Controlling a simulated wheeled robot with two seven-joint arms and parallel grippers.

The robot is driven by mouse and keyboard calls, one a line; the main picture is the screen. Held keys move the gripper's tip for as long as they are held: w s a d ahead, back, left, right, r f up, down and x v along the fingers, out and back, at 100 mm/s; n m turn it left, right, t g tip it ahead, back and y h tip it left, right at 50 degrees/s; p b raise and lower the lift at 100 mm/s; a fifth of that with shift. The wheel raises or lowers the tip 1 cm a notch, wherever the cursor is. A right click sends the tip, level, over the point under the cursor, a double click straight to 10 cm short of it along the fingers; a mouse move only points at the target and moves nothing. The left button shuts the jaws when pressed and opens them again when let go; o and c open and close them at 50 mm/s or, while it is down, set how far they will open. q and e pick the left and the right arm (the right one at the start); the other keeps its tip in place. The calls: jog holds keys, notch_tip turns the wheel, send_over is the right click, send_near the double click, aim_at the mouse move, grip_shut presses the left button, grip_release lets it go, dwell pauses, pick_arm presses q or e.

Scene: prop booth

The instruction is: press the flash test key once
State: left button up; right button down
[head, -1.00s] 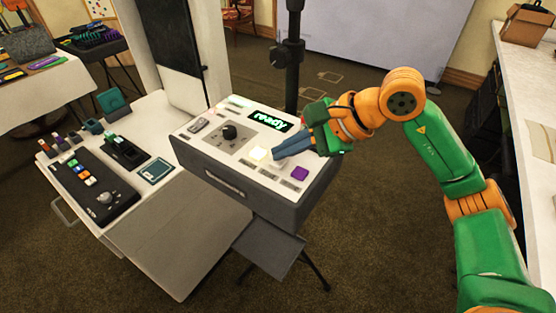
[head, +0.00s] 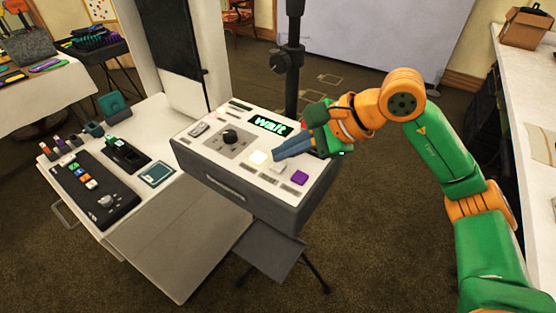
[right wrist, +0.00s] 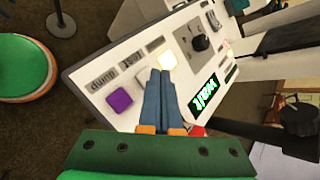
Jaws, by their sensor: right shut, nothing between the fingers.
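The grey-white control box (head: 215,170) has a row of keys: a lit pale-yellow key (head: 259,157), a whitish key (head: 278,168) and a purple key (head: 299,178). Its display (head: 268,125) reads "wait". In the right wrist view, small labels beside the keys read "dump" and what looks like "test". My right gripper (head: 277,155) is shut and empty, its blue fingertips just above the panel by the lit and whitish keys. In the right wrist view the fingers (right wrist: 160,75) partly hide the whitish key, and the lit key (right wrist: 168,60) shows at the tips. My left gripper is not in view.
A black dial (head: 230,136) stands on the box left of the display. A black button panel (head: 90,190) lies on the white table to the left. A dark pole (head: 291,70) rises behind the box. A white counter (head: 520,100) is at right.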

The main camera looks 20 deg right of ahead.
aim_at(285, 166)
jog(key=shift+r, duration=0.2)
notch_tip(285, 166, up, 5)
jog(key=p, duration=0.4)
jog(key=shift+r, duration=0.15)
dwell(0.3)
dwell(0.4)
